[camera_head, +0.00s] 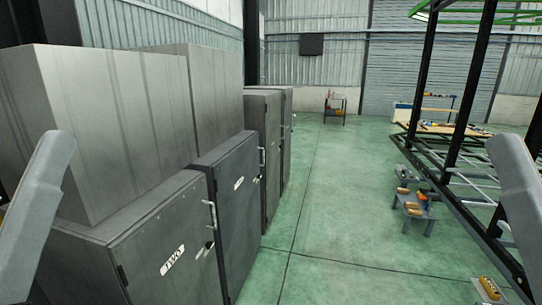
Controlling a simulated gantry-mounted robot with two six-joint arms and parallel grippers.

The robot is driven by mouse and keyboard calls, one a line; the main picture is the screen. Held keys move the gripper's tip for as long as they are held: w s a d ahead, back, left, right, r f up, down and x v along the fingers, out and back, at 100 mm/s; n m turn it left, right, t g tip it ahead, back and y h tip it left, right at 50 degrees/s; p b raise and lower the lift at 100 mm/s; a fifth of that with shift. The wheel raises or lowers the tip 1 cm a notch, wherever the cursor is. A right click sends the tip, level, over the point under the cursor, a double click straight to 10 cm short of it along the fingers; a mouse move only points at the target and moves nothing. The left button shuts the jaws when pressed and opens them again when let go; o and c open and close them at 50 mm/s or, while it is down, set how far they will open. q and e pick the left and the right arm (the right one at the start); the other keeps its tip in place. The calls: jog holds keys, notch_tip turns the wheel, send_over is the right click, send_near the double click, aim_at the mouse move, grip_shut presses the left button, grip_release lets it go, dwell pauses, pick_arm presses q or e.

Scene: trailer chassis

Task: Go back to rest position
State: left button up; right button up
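Two pale grey arm links of mine show at the picture's edges, the left one at the far left and the right one at the far right. Neither of my grippers shows in the head view, so I cannot see whether they are open or hold anything. The left link overlaps the grey cabinets in the picture. The right link overlaps the dark trailer chassis frame (457,215).
A row of grey metal cabinets (172,240) lines the left, with large boxes (118,125) on top. Small benches (414,207) with tools stand beside the chassis. A small cart (335,107) stands at the back. The green floor (325,205) between is clear.

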pick_arm(q)
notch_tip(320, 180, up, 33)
jog(key=p, duration=2.9)
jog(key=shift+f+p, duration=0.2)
jog(key=shift+p, duration=0.2)
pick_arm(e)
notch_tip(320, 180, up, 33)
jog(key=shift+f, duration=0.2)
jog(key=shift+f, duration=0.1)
